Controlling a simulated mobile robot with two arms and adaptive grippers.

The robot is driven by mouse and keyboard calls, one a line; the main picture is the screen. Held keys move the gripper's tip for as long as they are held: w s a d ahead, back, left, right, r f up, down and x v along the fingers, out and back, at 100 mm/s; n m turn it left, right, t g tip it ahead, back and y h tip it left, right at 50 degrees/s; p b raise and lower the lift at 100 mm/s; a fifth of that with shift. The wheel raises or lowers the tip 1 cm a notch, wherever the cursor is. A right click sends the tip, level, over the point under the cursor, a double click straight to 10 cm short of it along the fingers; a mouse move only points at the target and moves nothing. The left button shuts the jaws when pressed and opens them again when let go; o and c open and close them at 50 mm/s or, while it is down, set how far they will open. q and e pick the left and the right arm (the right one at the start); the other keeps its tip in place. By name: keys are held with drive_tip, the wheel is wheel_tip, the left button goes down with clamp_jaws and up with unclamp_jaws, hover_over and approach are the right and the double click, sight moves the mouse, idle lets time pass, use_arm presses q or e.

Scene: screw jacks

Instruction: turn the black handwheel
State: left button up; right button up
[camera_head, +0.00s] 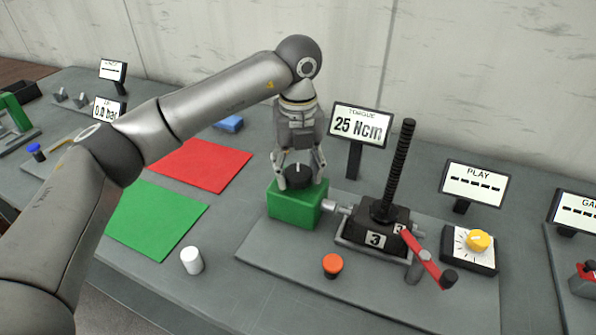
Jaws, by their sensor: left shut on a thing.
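The black handwheel (297,174) sits on top of a green box (297,206) that is joined by a shaft to the screw jack (376,228). My left gripper (299,178) points down from above, with its fingers shut on the handwheel on both sides. Part of the handwheel is hidden by the fingers. A sign (358,124) behind reads "TORQUE 25 Ncm". My right gripper is not in view.
The jack has an upright black threaded spindle (400,165) and a red crank (425,259). An orange button (333,265), a yellow knob (478,240) and a white cylinder (191,260) stand nearby. Red (200,164) and green (157,219) mats lie left.

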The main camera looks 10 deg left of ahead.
sight(298, 172)
use_arm(q)
drive_tip(key=shift+w+r+n, duration=0.15)
drive_tip(key=shift+r+n, duration=0.05)
drive_tip(key=shift+n, duration=0.3)
drive_tip(key=o, duration=0.9)
drive_tip(key=shift+c, duration=0.2)
drive_tip(key=shift+o, duration=0.9)
drive_tip(key=shift+f, duration=0.1)
wheel_tip(298, 172, up, 12)
